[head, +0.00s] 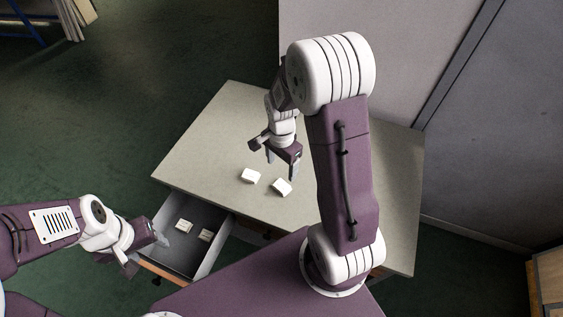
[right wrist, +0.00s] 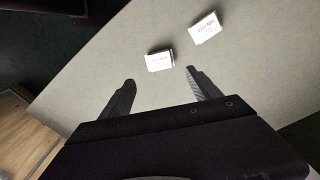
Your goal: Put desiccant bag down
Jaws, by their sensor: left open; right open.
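Two small white desiccant bags lie apart on the table (head: 215,130): a left one (head: 250,176) and a right one (head: 282,187). Two more bags (head: 183,226) and (head: 206,235) lie in the open grey drawer (head: 212,257). My right gripper (head: 280,166) is open and empty above the table beside the two bags; it also shows in the right wrist view (right wrist: 160,76). My left gripper (head: 150,254) is open at the drawer's left front edge; whether it touches is unclear.
The drawer's wooden front (head: 160,278) faces the lower left. Grey cabinet walls (head: 375,70) stand behind and right of the table. Much of the tabletop is bare. A wooden piece (head: 545,280) stands at the lower right, and a blue rack (head: 30,25) at the upper left.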

